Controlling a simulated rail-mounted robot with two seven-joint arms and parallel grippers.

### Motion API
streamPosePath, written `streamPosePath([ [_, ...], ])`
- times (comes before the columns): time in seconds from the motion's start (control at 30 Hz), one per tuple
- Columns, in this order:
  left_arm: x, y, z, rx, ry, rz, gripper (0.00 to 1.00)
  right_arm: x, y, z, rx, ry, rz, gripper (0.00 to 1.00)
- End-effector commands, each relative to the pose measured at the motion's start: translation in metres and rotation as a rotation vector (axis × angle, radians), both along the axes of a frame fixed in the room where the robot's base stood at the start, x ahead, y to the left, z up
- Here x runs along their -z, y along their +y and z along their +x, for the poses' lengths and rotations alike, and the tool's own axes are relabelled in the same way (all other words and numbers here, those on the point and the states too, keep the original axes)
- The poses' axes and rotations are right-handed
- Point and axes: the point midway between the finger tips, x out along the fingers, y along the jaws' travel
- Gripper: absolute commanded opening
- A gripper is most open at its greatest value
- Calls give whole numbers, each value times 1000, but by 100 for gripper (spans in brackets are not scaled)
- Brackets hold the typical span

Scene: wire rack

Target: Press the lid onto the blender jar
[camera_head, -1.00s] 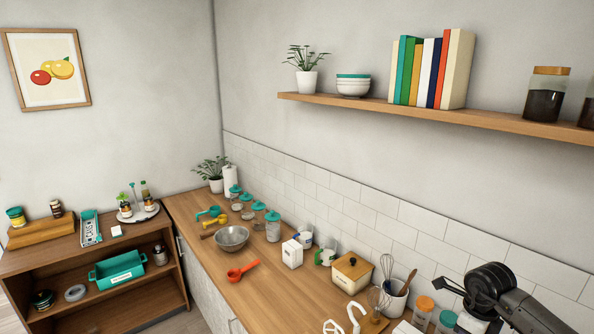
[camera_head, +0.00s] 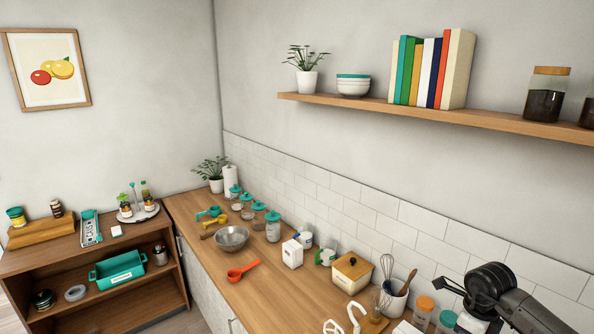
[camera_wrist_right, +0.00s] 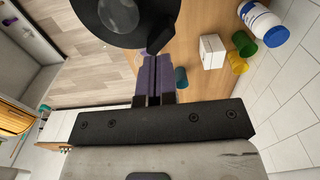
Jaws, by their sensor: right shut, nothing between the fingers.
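My right gripper (camera_wrist_right: 153,62) shows in the wrist view with its two purple-grey fingers shut together and nothing between them. A large black round thing (camera_wrist_right: 98,20) with a grey, glassy-looking middle lies just beyond the fingertips. I cannot tell whether it is the blender lid or another part. No blender jar can be made out in either view. In the head view my dark right arm (camera_head: 525,310) comes in at the lower right. My left gripper is not in view.
The wooden counter (camera_head: 205,265) holds a metal bowl (camera_head: 231,238), a red scoop (camera_head: 242,270), a white box (camera_head: 292,253), a wooden-lidded box (camera_head: 351,271) and a utensil crock (camera_head: 394,300). Several lidded jars stand along the tiled wall. A shelf (camera_head: 440,112) hangs above.

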Motion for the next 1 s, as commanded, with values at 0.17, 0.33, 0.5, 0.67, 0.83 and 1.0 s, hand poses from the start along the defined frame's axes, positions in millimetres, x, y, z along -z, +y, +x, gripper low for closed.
streamPosePath([
  [0.17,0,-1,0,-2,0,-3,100,0,0,0,0,0,0,0],
  [0.33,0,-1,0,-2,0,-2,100,0,0,0,0,0,0,0],
  [0.5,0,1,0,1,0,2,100,0,0,0,0,0,0,0],
  [0.67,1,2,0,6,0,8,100,1,0,0,0,0,0,0],
  [0.83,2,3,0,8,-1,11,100,4,0,0,0,0,0,0],
  [1.0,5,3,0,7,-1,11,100,8,0,0,0,0,0,0],
])
